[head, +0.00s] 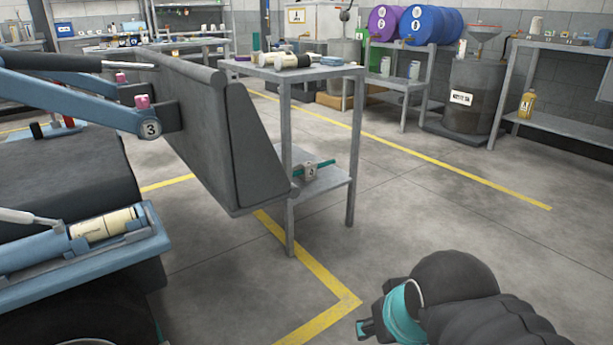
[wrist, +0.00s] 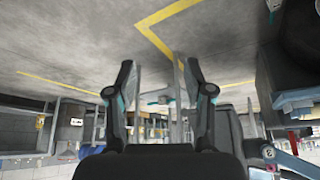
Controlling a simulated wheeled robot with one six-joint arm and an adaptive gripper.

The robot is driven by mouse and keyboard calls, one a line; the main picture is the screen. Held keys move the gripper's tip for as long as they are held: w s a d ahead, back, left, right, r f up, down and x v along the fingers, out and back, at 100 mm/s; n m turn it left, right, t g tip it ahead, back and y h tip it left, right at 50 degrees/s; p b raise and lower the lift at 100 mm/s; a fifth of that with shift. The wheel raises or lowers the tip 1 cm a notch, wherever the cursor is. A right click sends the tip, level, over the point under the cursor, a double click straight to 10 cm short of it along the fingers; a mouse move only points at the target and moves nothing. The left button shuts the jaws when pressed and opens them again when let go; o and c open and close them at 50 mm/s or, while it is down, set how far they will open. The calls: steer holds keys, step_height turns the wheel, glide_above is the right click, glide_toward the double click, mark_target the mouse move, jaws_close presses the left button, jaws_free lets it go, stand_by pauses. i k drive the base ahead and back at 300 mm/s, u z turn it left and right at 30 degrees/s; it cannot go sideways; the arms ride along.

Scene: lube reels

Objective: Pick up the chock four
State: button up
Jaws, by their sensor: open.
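A small grey block with a teal bar through it and a white label (head: 310,170) lies on the lower shelf of a grey metal stand (head: 335,187) in the head view. It looks like a chock, but its number is too small to read for sure. In the upside-down wrist view, a small teal-ended piece (wrist: 158,100) shows at the stand, between my fingers. My gripper (wrist: 159,70) is open and empty, its two fingers spread wide. In the head view my gripper (head: 365,328) is at the bottom, well apart from the stand, in front of it.
A machine's large grey bucket (head: 215,135) stands close against the stand's left side. A dark drum (head: 470,100) and a shelf of blue and purple drums (head: 425,25) are behind. The floor right of the stand is clear.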

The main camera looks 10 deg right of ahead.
mark_target(306, 171)
steer(key=u, duration=0.25)
steer(key=i, duration=1.05)
steer(key=z, duration=0.55)
steer(key=i, duration=0.65)
steer(key=z, duration=0.45)
